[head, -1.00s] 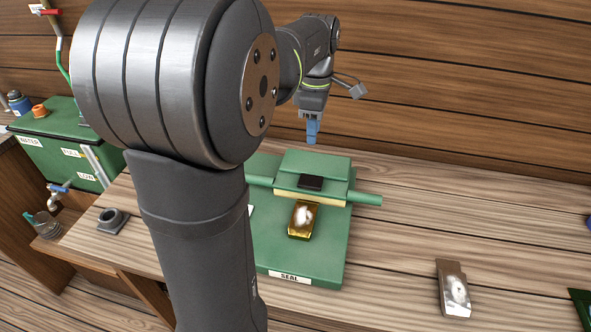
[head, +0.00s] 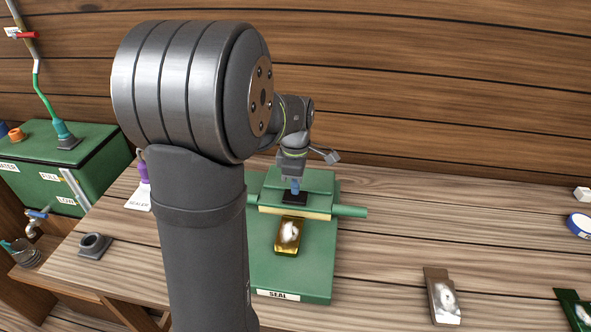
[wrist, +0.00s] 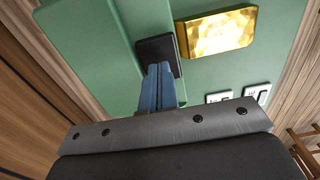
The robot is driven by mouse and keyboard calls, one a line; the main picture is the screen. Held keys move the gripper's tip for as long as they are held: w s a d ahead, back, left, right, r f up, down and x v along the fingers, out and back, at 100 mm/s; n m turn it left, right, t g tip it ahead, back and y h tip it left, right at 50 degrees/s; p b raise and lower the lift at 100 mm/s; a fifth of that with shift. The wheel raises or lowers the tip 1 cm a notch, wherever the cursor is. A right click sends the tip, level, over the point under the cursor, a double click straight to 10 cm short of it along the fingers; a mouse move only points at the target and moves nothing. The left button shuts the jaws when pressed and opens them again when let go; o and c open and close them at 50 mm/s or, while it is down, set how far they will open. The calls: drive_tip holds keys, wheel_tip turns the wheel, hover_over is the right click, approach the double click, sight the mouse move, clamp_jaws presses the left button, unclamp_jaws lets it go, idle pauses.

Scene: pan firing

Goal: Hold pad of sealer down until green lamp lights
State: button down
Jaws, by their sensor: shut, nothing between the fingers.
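The green sealer (head: 318,270), labelled SEAL, stands on the wooden bench. Its black pad (head: 295,198) is on top of the green upper block, and the pad also shows in the wrist view (wrist: 157,49). My gripper (head: 295,190) is shut and empty, its blue fingers pointing down at the pad. In the wrist view the fingertips overlap the pad; I cannot tell whether they touch or press it. A gold packet (head: 290,236) lies at the sealer's front.
My arm hides the sealer's left side. A silver packet (head: 442,298) and a green one (head: 576,310) lie to the right. A blue tape roll (head: 581,225) is at the right edge. A grey ring fitting (head: 95,246) and green water tank (head: 62,165) are at left.

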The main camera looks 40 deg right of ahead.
sight(295, 197)
drive_tip(key=shift+f, duration=0.6)
drive_tip(key=shift+s+a+f, duration=0.15)
drive_tip(key=shift+a+f, duration=0.05)
drive_tip(key=shift+f, duration=0.85)
idle(1.4)
wheel_tip(295, 197, up, 15)
drive_tip(key=shift+w+d+r, duration=0.2)
drive_tip(key=shift+d, duration=0.05)
idle(0.3)
idle(1.7)
